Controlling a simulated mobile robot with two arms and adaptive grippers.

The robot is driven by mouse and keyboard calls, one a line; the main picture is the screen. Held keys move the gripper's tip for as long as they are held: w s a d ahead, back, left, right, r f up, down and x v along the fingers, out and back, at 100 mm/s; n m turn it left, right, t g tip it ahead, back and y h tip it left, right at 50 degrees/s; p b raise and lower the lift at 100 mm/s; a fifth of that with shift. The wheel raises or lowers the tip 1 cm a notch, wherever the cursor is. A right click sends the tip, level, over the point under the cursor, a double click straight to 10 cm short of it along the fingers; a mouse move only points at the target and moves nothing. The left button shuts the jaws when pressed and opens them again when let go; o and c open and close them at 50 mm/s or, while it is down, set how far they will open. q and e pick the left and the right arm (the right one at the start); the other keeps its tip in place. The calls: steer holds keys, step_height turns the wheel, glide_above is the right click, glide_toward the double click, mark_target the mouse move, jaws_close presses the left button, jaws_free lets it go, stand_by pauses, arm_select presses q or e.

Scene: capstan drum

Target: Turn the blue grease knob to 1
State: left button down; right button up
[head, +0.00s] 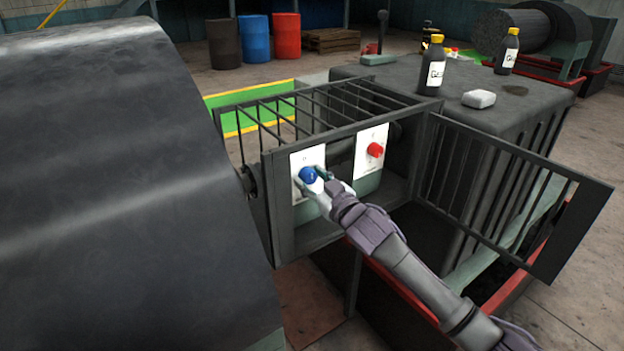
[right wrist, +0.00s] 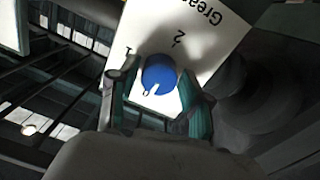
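The blue grease knob (head: 308,174) sits on a white panel (head: 309,157) inside the open cage. In the right wrist view, the blue knob (right wrist: 158,73) shows a white pointer mark at its lower left, by a label that looks like 0. The labels 1 (right wrist: 127,50) and 2 (right wrist: 178,41) are at its upper left and upper right. My right gripper (head: 312,181) is at the knob, with one finger on each side of it. In the right wrist view the fingers (right wrist: 157,80) are apart; firm contact cannot be told. My left gripper is not in view.
A red knob (head: 375,150) is on a second white panel to the right. The barred cage door (head: 490,185) stands open at the right. A large dark drum (head: 120,190) fills the left. Bottles (head: 434,65) stand on the dark housing (head: 400,77) behind.

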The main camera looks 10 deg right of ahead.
steer(key=c, duration=0.7)
steer(key=shift+r+m+p, duration=0.15)
steer(key=shift+m+p, duration=0.85)
steer(key=shift+m, duration=0.3)
steer(key=m+p, duration=0.2)
steer(key=m, duration=0.2)
steer(key=m+p, duration=0.2)
steer(key=m, duration=0.3)
steer(key=shift+m+g, duration=0.3)
steer(key=shift+m, duration=0.1)
steer(key=m, duration=0.4)
steer(key=shift+d+m+p, duration=0.1)
steer(key=shift+m+p, duration=0.2)
steer(key=shift+p, duration=0.1)
steer(key=shift+m, duration=0.3)
